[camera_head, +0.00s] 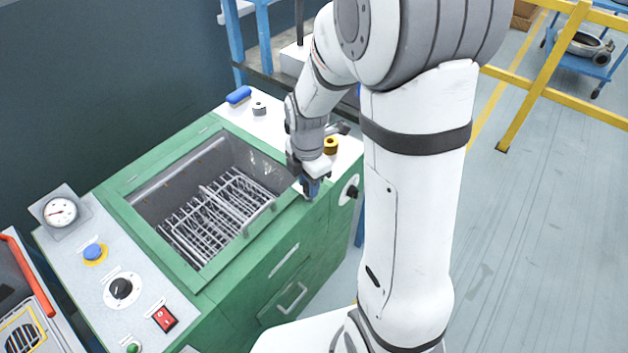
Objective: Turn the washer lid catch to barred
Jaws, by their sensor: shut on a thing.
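The washer (225,275) is a green cabinet with an open grey basin, and a wire rack (220,210) lies inside. My gripper (311,187) points down at the front right corner of the basin rim. It is shut on a small part there, which I take to be the lid catch. The fingers hide most of that part, so which way the catch is turned cannot be read. A black knob on a white round plate (350,190) sits on the washer's right end, just right of my gripper and apart from it.
A gauge (60,212), a blue button (94,251), a black dial (121,288) and a red switch (164,319) are on the left panel. A brass ring (331,145) and blue-handled brush (239,95) lie behind my gripper. A yellow rail (545,90) stands right; the floor before it is clear.

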